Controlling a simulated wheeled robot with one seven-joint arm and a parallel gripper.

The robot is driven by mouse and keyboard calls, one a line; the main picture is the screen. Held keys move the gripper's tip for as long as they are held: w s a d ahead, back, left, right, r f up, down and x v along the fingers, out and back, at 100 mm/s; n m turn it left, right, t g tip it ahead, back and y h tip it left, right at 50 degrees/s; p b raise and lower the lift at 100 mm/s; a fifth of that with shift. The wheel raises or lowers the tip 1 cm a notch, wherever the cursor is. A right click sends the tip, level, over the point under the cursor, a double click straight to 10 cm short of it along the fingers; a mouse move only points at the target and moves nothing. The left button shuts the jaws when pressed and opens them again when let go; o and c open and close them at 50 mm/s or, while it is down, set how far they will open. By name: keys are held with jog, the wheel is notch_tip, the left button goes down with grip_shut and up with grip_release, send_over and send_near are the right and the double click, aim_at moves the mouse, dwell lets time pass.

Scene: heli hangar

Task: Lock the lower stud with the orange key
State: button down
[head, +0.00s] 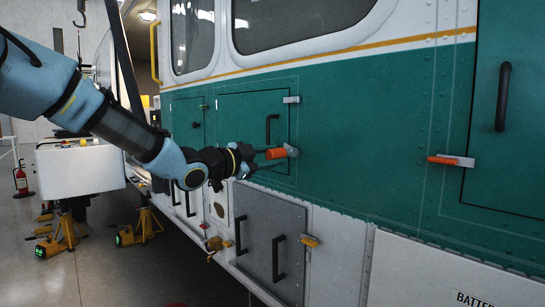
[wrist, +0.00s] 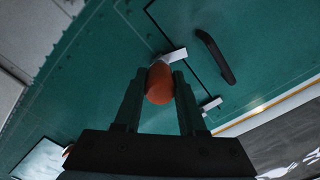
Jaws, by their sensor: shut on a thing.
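My gripper (head: 266,161) is shut on the orange key (head: 277,153) at the right edge of a green hatch (head: 240,125). The wrist view shows the key (wrist: 160,84) end-on between the two fingertips (wrist: 160,78). The lower stud, with its pale plate (wrist: 173,55), is right at the key's far end; the key and fingers hide most of the stud. Whether the key is fully seated on it, I cannot tell. The upper stud plate (head: 291,100) is bare and also shows in the wrist view (wrist: 211,104). The hatch lies flush with the wall.
The hatch's black handle (head: 272,129) stands out left of the studs. Another orange piece (head: 443,160) sits on a plate at the right door. A grey hatch (head: 268,240) with a yellow piece (head: 309,240) is below. Yellow stands (head: 140,228) are on the floor at left.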

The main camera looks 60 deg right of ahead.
jog(key=shift+n, duration=0.8)
jog(key=shift+m+b, duration=0.5)
jog(key=shift+m, duration=0.3)
jog(key=shift+a, duration=0.1)
jog(key=shift+p+v, duration=0.5)
jog(key=shift+v, duration=2.4)
